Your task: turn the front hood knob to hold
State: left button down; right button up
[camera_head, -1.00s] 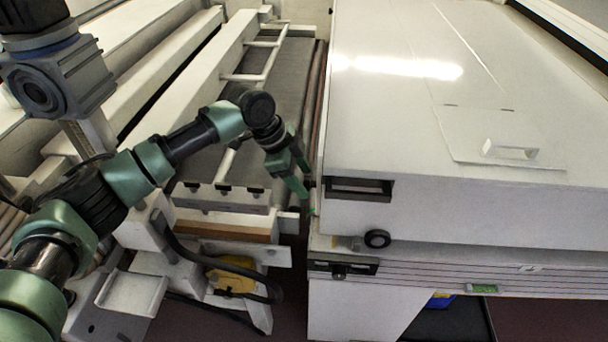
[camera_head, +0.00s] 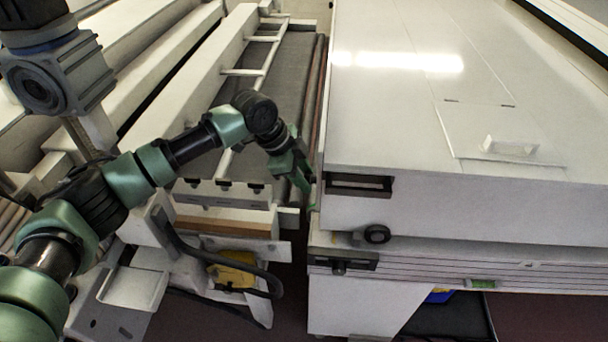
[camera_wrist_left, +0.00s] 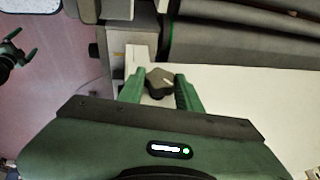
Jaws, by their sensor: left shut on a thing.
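In the wrist view a dark lobed knob (camera_wrist_left: 159,82) with a pale mark on its face sits between the green fingers of my left gripper (camera_wrist_left: 160,92). The fingers are shut on it from both sides. In the head view my left gripper (camera_head: 306,186) reaches down to the left side of the white hood (camera_head: 420,205), near its front corner. The knob is hidden there by the gripper and the hood edge. My right gripper (camera_wrist_left: 20,50) shows small at the left edge of the wrist view, its fingers apart and empty.
A roller conveyor (camera_head: 285,85) with a white rail runs left of the hood. A black cable loops below my arm. The reddish floor shows below.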

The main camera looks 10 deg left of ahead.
pick_arm(q)
jog(key=t, duration=0.2)
jog(key=shift+s+f+m+t+b, duration=0.2)
jog(key=shift+s+m+t+b, duration=0.1)
jog(key=shift+m, duration=0.1)
jog(key=t+b, duration=0.1)
jog(key=t, duration=0.1)
jog(key=shift+s+f+t+h+b, duration=0.1)
jog(key=shift+f+t+h+b, duration=0.2)
jog(key=shift+t+b, duration=0.1)
jog(key=m+t+b, duration=0.1)
jog(key=t+b, duration=0.2)
jog(key=b, duration=0.2)
jog(key=m+t+h+b, duration=0.1)
jog(key=t+b, duration=0.1)
jog(key=b, duration=0.3)
jog(key=f+m+t+b, duration=0.1)
jog(key=t+b, duration=0.2)
jog(key=b, duration=0.2)
jog(key=shift+s+t+h, duration=0.2)
jog(key=shift+t+h, duration=0.1)
jog(key=shift+h, duration=0.1)
jog(key=shift+r+t+b, duration=0.2)
jog(key=shift+t+b, duration=0.2)
jog(key=shift+b, duration=0.65)
jog(key=c, duration=1)
grip_release()
jog(key=shift+o, duration=0.2)
